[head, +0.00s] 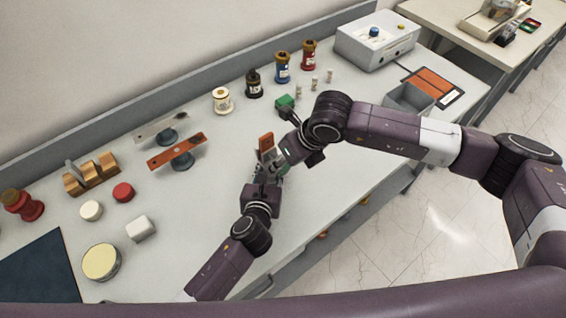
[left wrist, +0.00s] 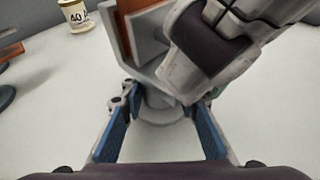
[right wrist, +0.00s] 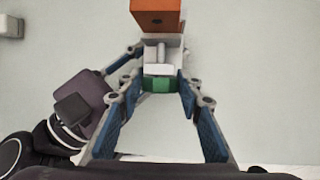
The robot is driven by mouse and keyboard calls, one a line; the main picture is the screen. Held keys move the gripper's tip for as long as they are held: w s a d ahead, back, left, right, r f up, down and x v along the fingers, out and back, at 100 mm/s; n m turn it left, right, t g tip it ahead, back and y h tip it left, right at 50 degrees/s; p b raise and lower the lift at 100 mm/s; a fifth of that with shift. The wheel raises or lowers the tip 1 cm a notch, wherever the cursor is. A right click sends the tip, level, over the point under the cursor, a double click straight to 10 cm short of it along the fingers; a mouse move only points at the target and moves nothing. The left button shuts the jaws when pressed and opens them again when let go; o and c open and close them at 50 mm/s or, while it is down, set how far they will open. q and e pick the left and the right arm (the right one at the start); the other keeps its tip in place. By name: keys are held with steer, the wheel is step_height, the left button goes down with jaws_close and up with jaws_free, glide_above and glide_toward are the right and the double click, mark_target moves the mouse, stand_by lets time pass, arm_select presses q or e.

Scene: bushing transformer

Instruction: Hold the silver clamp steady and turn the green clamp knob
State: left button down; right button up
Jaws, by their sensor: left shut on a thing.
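The silver clamp (left wrist: 148,65) stands on the table on a round grey base. An orange-brown block (head: 266,141) sits in its upper part. The clamp also shows in the right wrist view (right wrist: 163,55). My left gripper (left wrist: 160,108) is shut on the clamp's lower part, with one finger on each side. The green knob (right wrist: 157,85) is on the clamp's side facing my right gripper. My right gripper (right wrist: 160,82) has its fingertips on both sides of the knob; whether they press on it I cannot tell. In the left wrist view, the right gripper covers part of the clamp.
Bars on stands (head: 177,153) and several spools (head: 222,100) stand behind and to the left. A grey box with knobs (head: 376,42) is at the back right. The table in front of the clamp is mostly clear.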

steer(key=c, duration=0.4)
steer(key=shift+s+a, duration=0.1)
steer(key=shift+s, duration=0.05)
steer(key=shift+t+h, duration=0.4)
steer(key=shift+h, duration=0.3)
steer(key=o, duration=1.2)
steer(key=v, duration=1.2)
